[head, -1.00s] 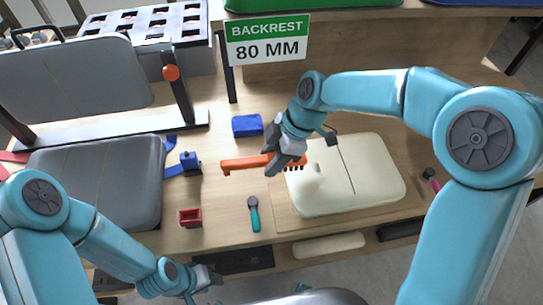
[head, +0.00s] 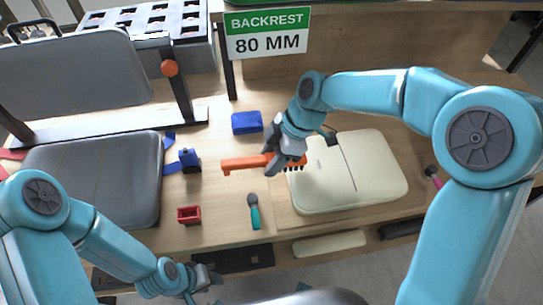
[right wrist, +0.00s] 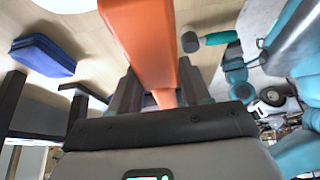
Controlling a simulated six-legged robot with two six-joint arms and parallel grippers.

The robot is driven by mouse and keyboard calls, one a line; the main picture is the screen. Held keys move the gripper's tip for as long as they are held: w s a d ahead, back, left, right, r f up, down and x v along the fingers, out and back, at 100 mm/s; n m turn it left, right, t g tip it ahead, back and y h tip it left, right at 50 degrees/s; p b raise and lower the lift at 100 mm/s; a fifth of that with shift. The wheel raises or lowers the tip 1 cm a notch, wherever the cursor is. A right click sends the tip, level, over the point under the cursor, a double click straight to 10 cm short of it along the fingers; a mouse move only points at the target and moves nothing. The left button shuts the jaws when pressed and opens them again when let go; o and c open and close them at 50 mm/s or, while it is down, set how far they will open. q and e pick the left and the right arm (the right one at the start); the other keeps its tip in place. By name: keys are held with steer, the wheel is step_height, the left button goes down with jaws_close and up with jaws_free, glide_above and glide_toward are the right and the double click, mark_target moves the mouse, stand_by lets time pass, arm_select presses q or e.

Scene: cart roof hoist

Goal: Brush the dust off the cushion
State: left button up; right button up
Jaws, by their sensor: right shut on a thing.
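The cream cushion (head: 365,172) lies on a thin wooden board on the table, right of centre in the head view, with a dark seam across it. My right gripper (head: 279,160) is shut on an orange brush (head: 240,163). The brush's dark bristles hang at the cushion's left edge; I cannot tell if they touch it. The brush handle also shows large in the right wrist view (right wrist: 142,45). No dust can be made out on the cushion. My left gripper (head: 207,278) hangs low at the table's front edge, away from the cushion; its jaws are too small to read.
A blue block (head: 246,123), a teal-handled tool (head: 254,212), a small red box (head: 189,215) and a blue clamp (head: 188,160) lie left of the cushion. A grey seat (head: 95,180) stands at left. A pink-handled tool (head: 434,177) lies at right. A sign (head: 267,35) stands behind.

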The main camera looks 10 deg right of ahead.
steer(key=shift+f+b, duration=0.5)
steer(key=shift+f, duration=0.05)
steer(key=shift+d, duration=0.15)
steer(key=shift+s+d+b, duration=0.1)
steer(key=shift+d+b, duration=0.4)
steer(key=shift+d, duration=2.05)
steer(key=shift+s+d+b, duration=0.15)
steer(key=shift+d+b, duration=0.05)
steer(key=shift+d, duration=2.05)
steer(key=shift+s+d+b, duration=0.15)
steer(key=shift+d, duration=2.1)
steer(key=shift+s+d, duration=0.15)
steer(key=shift+d, duration=2.7)
steer(key=shift+a, duration=0.15)
